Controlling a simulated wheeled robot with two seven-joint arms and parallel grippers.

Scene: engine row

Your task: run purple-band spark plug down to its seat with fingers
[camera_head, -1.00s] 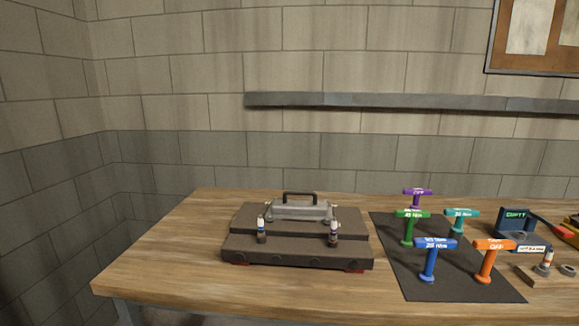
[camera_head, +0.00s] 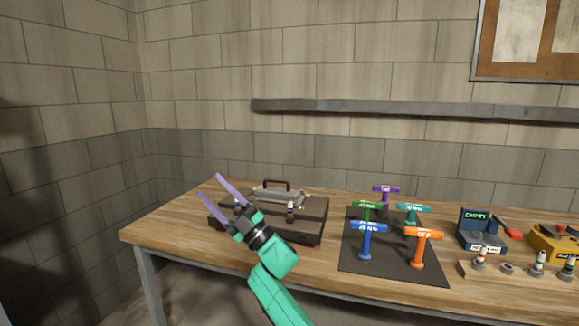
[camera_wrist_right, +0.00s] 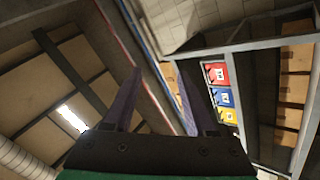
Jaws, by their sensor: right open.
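The dark engine block (camera_head: 312,224) sits on the left part of the bench. A small white-topped spark plug (camera_head: 291,208) stands upright in it; its dark band looks purplish but is too small to be sure. The second plug seen earlier is hidden, likely behind my right gripper. My right gripper (camera_head: 210,186) is open and empty, its two lilac fingers pointing up and left, in front of the block's left end in the picture. In the right wrist view the fingers (camera_wrist_right: 158,68) stand apart with nothing between them. My left gripper is not in view.
A dark mat (camera_head: 390,268) right of the block holds several coloured T-handle tools, including a blue one (camera_head: 368,240) and an orange one (camera_head: 422,247). A wooden rack (camera_head: 520,275) with plugs and an EMPTY display box (camera_head: 482,230) stand farther right.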

